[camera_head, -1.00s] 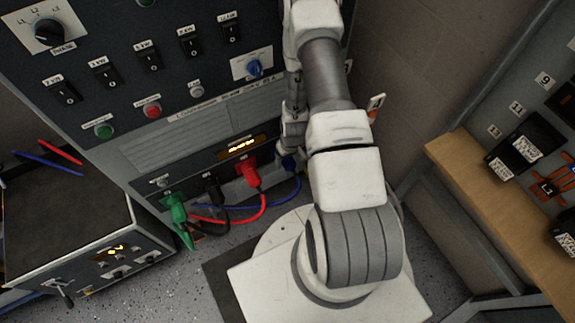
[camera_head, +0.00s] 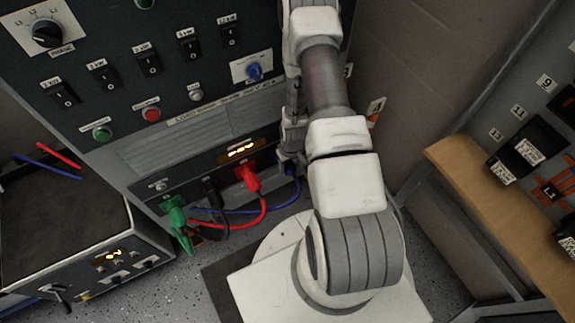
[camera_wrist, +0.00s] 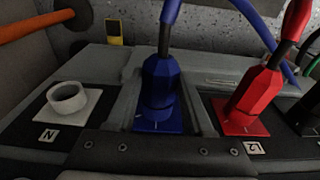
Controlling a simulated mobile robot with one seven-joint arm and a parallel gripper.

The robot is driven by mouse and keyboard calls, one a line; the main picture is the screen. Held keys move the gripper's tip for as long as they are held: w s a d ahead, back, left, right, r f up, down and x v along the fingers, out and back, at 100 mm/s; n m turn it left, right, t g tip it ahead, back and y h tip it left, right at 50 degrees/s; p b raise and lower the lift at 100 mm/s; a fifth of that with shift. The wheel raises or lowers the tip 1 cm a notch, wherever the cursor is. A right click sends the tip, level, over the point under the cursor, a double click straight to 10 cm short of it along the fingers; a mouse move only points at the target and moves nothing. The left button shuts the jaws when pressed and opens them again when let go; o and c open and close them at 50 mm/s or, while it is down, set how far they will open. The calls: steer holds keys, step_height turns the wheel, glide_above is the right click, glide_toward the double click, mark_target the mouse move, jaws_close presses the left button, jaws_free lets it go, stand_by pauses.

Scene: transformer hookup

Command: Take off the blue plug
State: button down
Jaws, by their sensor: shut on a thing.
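The blue plug (camera_wrist: 161,82) stands in a blue socket plate (camera_wrist: 174,127) in the middle of the wrist view, with its blue cable rising from its top. My gripper (camera_wrist: 162,100) is shut on the blue plug, one grey finger on each side of it. In the head view my gripper (camera_head: 288,156) is at the lower right of the cabinet's socket row, and it mostly hides the plug. The plug appears seated against its plate.
A red plug (camera_wrist: 259,92) stands right of my gripper, and an empty white socket (camera_wrist: 68,98) marked N stands left. Black and green plugs (camera_head: 175,212) sit further along the row. Blue and red cables (camera_head: 263,208) loop below. A wall and wooden bench (camera_head: 470,185) are to the right.

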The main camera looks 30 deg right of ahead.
steer(key=shift+a+f+h+b, duration=0.2)
steer(key=shift+h+b, duration=0.15)
steer(key=shift+h, duration=0.45)
steer(key=shift+s+a+f+h+b, duration=0.1)
steer(key=shift+h+b, duration=0.55)
steer(key=shift+h, duration=0.3)
steer(key=shift+s+a+h+b, duration=0.1)
steer(key=shift+h+b, duration=0.5)
steer(key=shift+h, duration=0.35)
steer(key=shift+w+h+b, duration=0.1)
steer(key=shift+h+b, duration=0.4)
steer(key=shift+b, duration=0.1)
steer(key=shift+f+n+h+b, duration=0.1)
steer(key=shift+n+h+b, duration=0.25)
steer(key=shift+b, duration=0.25)
steer(key=shift+h+b, duration=0.45)
steer(key=shift+b, duration=0.1)
